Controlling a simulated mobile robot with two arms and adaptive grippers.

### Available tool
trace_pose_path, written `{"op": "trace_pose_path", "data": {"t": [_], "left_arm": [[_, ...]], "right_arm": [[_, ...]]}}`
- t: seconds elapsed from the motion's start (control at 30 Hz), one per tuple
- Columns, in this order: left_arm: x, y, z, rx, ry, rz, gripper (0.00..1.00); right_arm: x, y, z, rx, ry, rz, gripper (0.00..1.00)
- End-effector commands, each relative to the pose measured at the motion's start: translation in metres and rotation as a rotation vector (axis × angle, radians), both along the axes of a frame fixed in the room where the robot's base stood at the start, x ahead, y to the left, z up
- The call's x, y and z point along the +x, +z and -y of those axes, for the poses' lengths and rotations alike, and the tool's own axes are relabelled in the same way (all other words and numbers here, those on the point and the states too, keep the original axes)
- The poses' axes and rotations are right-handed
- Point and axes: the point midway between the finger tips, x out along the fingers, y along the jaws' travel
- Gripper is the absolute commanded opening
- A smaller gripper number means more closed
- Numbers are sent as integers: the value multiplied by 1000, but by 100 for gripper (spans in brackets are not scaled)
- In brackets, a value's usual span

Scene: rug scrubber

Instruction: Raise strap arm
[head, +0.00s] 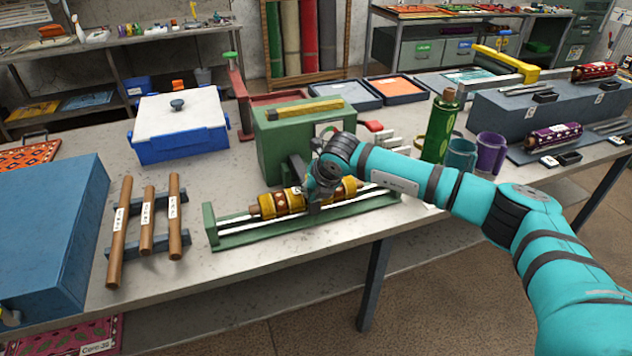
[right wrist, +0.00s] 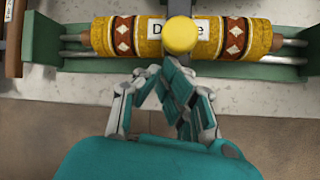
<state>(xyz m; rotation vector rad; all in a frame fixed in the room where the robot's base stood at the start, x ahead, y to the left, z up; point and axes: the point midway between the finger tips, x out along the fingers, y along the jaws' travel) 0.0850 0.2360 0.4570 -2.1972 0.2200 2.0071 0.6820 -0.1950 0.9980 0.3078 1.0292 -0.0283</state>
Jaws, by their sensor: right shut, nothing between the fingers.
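A yellow patterned rug roll (head: 268,205) lies in the green cradle (head: 240,235) on the table; it also shows in the right wrist view (right wrist: 233,40). A dark bar (right wrist: 180,7) with a round yellow knob (right wrist: 181,37) crosses the middle of the roll and covers part of its white label. This looks like the strap arm; it lies low over the roll. My right gripper (right wrist: 172,72) is shut and empty, with its fingertips just below the knob in that view. In the head view, my right gripper (head: 316,197) hides the middle of the roll.
A green machine (head: 280,145) with a yellow bar stands behind the cradle. Wooden rods (head: 147,220) on a rack and a blue box (head: 50,235) are to the left. A green can (head: 440,125) and cups (head: 490,152) stand to the right. The table's front edge is close to the cradle.

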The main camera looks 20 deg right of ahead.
Motion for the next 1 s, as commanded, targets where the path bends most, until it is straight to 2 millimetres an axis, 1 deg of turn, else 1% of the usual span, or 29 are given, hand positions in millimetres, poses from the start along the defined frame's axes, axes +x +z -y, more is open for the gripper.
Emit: {"op": "trace_pose_path", "data": {"t": [0.17,0.47,1.0], "left_arm": [[0,2,0,0,0,0,53],[0,2,0,0,0,0,53],[0,10,0,0,1,1,53]], "right_arm": [[3,-7,-1,0,0,0,0],[3,-7,-1,0,0,-1,0],[4,13,-1,-2,-1,-84,0]]}}
